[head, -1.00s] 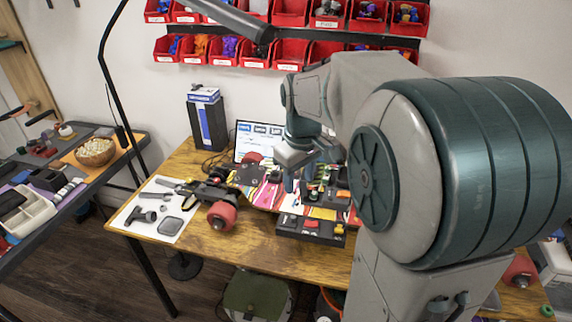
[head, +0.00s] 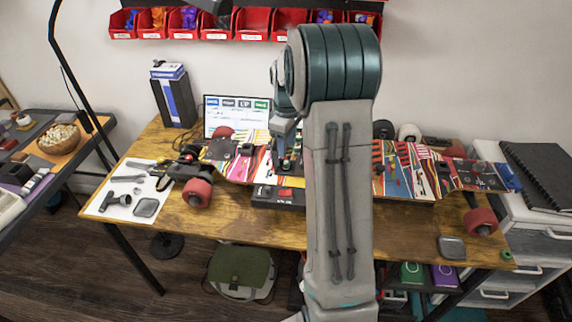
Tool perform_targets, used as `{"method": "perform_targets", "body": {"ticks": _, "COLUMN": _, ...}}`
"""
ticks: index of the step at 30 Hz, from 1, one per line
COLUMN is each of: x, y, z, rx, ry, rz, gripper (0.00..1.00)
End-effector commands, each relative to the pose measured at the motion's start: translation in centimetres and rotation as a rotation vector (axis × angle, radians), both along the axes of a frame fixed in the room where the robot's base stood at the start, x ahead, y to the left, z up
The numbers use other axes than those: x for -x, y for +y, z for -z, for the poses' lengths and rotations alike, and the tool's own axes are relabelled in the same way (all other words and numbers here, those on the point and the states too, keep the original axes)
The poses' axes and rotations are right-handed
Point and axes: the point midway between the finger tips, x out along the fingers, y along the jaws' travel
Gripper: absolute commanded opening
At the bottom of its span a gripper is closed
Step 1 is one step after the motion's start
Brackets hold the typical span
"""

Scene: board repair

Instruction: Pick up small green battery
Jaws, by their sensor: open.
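My gripper (head: 287,160) is behind my raised arm, pointing down over the middle of the colourful skateboard deck (head: 225,160) on the wooden table. Its jaws are open, and I see nothing held between them. Small dark and green parts show close around the fingertips, too small to tell apart. I cannot pick out the small green battery for certain; my arm hides part of the middle of the table. A black tray (head: 265,196) with a red part (head: 286,193) in it lies just in front of the gripper.
Red skateboard wheels (head: 197,193) stand at the left. A white tool mat (head: 95,208) lies at the left edge. A laptop-like screen (head: 236,112) and a blue-black box (head: 175,98) stand behind. A round green piece (head: 506,255) sits at the right front edge. Bare wood shows in front.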

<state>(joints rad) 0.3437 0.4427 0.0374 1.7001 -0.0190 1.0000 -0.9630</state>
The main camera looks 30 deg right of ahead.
Motion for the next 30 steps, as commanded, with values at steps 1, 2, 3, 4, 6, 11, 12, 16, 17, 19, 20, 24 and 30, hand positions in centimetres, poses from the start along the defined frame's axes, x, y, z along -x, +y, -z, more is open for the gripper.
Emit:
{"method": "perform_targets", "body": {"ticks": 1, "x": 0.0, "y": 0.0, "z": 0.4, "rx": 0.000, "ry": 0.001, "rz": 0.000, "gripper": 0.45}}
{"method": "perform_targets", "body": {"ticks": 2, "x": 0.0, "y": 0.0, "z": 0.6, "rx": 0.000, "ry": 0.001, "rz": 0.000, "gripper": 0.45}}
{"method": "perform_targets", "body": {"ticks": 3, "x": 0.0, "y": 0.0, "z": 0.8, "rx": 0.000, "ry": 0.000, "rz": 0.000, "gripper": 0.45}}
{"method": "perform_targets", "body": {"ticks": 4, "x": 0.0, "y": 0.0, "z": 0.9, "rx": 0.000, "ry": 0.000, "rz": 0.000, "gripper": 0.45}}
{"method": "perform_targets", "body": {"ticks": 6, "x": 0.0, "y": 0.1, "z": 1.5, "rx": 0.000, "ry": 0.001, "rz": 0.000, "gripper": 0.45}}
{"method": "perform_targets", "body": {"ticks": 11, "x": -0.2, "y": 0.3, "z": 3.9, "rx": -0.002, "ry": 0.004, "rz": -0.001, "gripper": 0.45}}
{"method": "perform_targets", "body": {"ticks": 12, "x": -0.2, "y": 0.3, "z": 4.5, "rx": -0.001, "ry": 0.003, "rz": 0.000, "gripper": 0.45}}
{"method": "perform_targets", "body": {"ticks": 16, "x": -0.3, "y": 0.2, "z": 5.8, "rx": 0.000, "ry": 0.000, "rz": 0.000, "gripper": 0.45}}
{"method": "perform_targets", "body": {"ticks": 17, "x": -0.3, "y": 0.2, "z": 5.9, "rx": 0.000, "ry": 0.000, "rz": 0.000, "gripper": 0.45}}
{"method": "perform_targets", "body": {"ticks": 19, "x": -0.3, "y": 0.2, "z": 6.1, "rx": 0.000, "ry": -0.001, "rz": 0.000, "gripper": 0.45}}
{"method": "perform_targets", "body": {"ticks": 20, "x": -0.3, "y": 0.2, "z": 6.1, "rx": 0.000, "ry": -0.001, "rz": 0.000, "gripper": 0.45}}
{"method": "perform_targets", "body": {"ticks": 24, "x": -0.3, "y": 0.2, "z": 6.1, "rx": 0.000, "ry": -0.001, "rz": 0.001, "gripper": 0.45}}
{"method": "perform_targets", "body": {"ticks": 30, "x": -0.3, "y": 0.2, "z": 6.1, "rx": 0.000, "ry": -0.001, "rz": 0.001, "gripper": 0.00}}
